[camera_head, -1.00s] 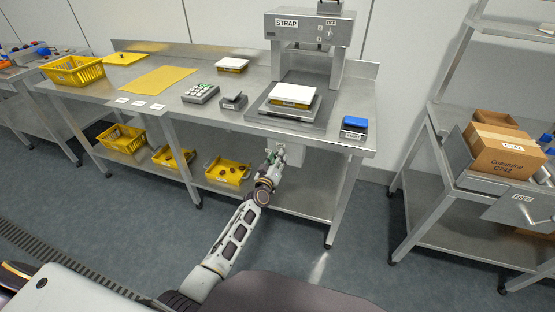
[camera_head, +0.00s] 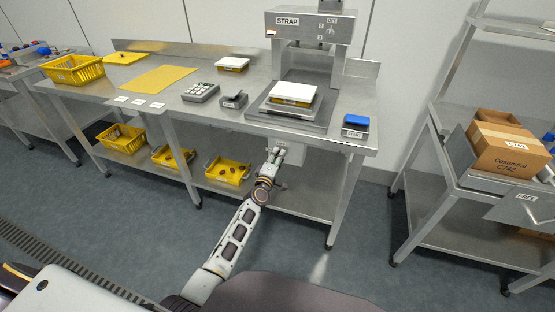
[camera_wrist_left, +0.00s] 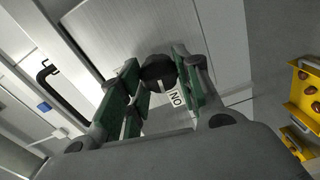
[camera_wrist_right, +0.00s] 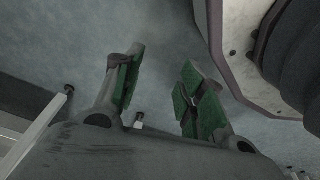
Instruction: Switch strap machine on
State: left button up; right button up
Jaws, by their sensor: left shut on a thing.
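A pale switch box (camera_head: 294,153) hangs under the table's front edge. My left gripper (camera_head: 276,152) is at this box. In the left wrist view, my left gripper (camera_wrist_left: 158,66) is shut on a round black knob (camera_wrist_left: 157,74) with a pale mark line, and an ON label (camera_wrist_left: 175,98) is beside it. My right gripper (camera_wrist_right: 158,85) is open and empty above the floor in the right wrist view.
A white-topped package (camera_head: 293,93) lies on the machine's plate. A keypad unit (camera_head: 200,92) and a blue-topped block (camera_head: 355,122) are on the table. Yellow trays (camera_head: 228,172) stand on the lower shelf. A steel rack with a carton (camera_head: 507,150) is at right.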

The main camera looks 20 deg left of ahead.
pick_arm(q)
jog(key=shift+f+n, duration=0.1)
jog(key=shift+n, duration=0.9)
pick_arm(e)
jog(key=shift+w+a+r, duration=0.55)
jog(key=shift+w+r, duration=0.05)
jog(key=shift+r, duration=0.2)
jog(key=shift+s, duration=0.1)
pick_arm(q)
jog(key=o, duration=1)
pick_arm(e)
jog(key=shift+d, duration=0.1)
jog(key=shift+d+f, duration=0.1)
jog(key=shift+d, duration=0.1)
pick_arm(q)
jog(key=shift+s, duration=0.1)
